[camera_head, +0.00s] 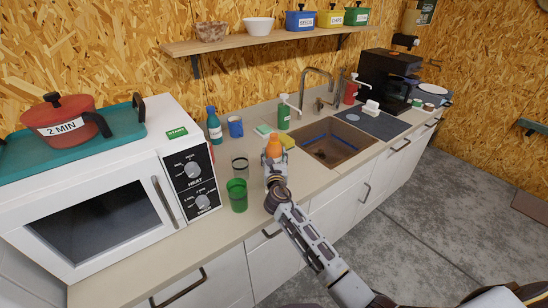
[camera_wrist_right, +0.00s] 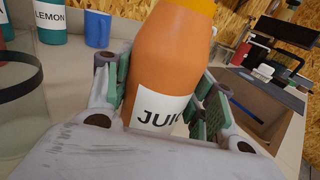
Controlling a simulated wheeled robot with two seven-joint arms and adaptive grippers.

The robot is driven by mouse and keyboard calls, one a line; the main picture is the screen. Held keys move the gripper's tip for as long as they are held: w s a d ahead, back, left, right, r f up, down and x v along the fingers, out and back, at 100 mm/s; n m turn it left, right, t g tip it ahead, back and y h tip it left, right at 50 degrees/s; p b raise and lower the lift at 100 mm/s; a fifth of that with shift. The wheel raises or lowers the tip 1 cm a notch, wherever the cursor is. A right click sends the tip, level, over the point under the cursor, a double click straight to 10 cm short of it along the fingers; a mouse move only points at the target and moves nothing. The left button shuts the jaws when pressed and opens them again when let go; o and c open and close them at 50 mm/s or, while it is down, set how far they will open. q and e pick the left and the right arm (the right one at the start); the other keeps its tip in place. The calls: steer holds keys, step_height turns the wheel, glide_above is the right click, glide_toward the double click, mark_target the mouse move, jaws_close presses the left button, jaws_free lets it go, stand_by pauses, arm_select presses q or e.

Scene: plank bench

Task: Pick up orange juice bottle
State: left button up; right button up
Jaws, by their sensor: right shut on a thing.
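The orange juice bottle (camera_head: 273,146) stands upright over the counter in the head view, left of the sink. In the right wrist view the bottle (camera_wrist_right: 172,60) fills the middle, with a white label reading "JUI" in part. My right gripper (camera_head: 273,162) is around the bottle, its green-padded fingers (camera_wrist_right: 165,95) shut on both sides of it. The bottle's lower part is hidden behind the gripper. I cannot tell whether its base touches the counter. My left gripper is not in view.
A clear glass (camera_head: 240,166) and a green glass (camera_head: 237,196) stand close left of my right gripper. The microwave (camera_head: 110,190) is left, the sink (camera_head: 340,143) right.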

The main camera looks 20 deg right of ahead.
mark_target(274, 135)
steer(key=shift+r+p, duration=1)
steer(key=shift+r, duration=4.1)
steer(key=shift+f, duration=0.1)
